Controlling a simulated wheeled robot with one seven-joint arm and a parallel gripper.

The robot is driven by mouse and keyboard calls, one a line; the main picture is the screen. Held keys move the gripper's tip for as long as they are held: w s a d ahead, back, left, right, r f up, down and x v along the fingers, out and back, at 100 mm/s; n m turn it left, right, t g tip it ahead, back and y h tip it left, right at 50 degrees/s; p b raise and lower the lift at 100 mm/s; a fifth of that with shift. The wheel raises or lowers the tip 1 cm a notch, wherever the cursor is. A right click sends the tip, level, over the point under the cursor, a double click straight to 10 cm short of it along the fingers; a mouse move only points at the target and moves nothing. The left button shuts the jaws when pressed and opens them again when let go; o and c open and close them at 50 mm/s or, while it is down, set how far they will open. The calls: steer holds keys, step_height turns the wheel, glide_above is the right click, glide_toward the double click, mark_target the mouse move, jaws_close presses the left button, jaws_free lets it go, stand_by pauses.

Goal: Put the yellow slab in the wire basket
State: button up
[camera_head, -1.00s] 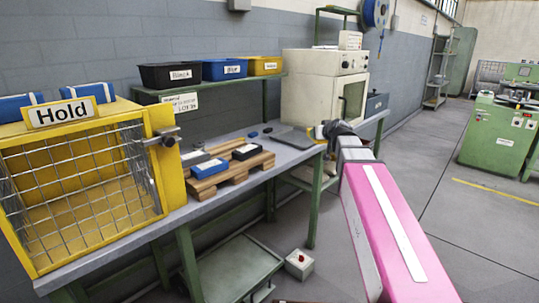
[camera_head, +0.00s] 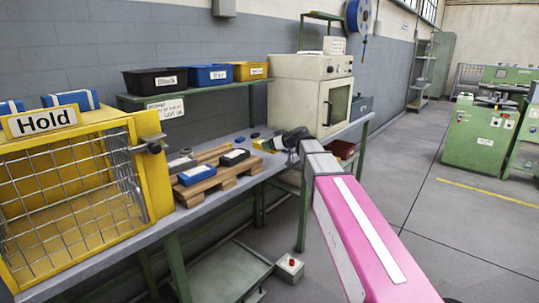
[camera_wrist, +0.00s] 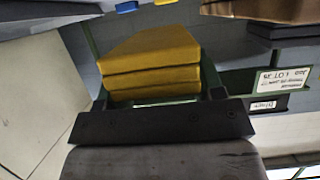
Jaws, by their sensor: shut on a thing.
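My gripper (camera_head: 288,141) is over the bench, in front of the cream oven, and small in the head view. In the wrist view my gripper (camera_wrist: 155,88) is shut on the yellow slab (camera_wrist: 150,58), a thick block with grooves across its face, held between two dark fingers. A bit of yellow, likely the slab (camera_head: 267,145), shows at the gripper's tip in the head view. A yellow box with a wire-mesh front (camera_head: 75,195), labelled "Hold", stands at the bench's left end; I cannot tell whether it is the wire basket.
A wooden pallet (camera_head: 222,182) with a blue block (camera_head: 196,174) and dark boxes lies on the bench (camera_head: 185,222). Black, blue and yellow bins (camera_head: 249,71) stand on the shelf behind. The cream oven (camera_head: 312,92) is at the right. Open floor lies to the right.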

mark_target(270, 160)
steer(key=w, duration=0.1)
steer(key=w+f, duration=0.1)
steer(key=w, duration=0.1)
steer(key=shift+a+f, duration=0.35)
steer(key=shift+f, duration=2.05)
steer(key=shift+f, duration=0.1)
steer(key=o, duration=1.1)
steer(key=shift+s, duration=0.1)
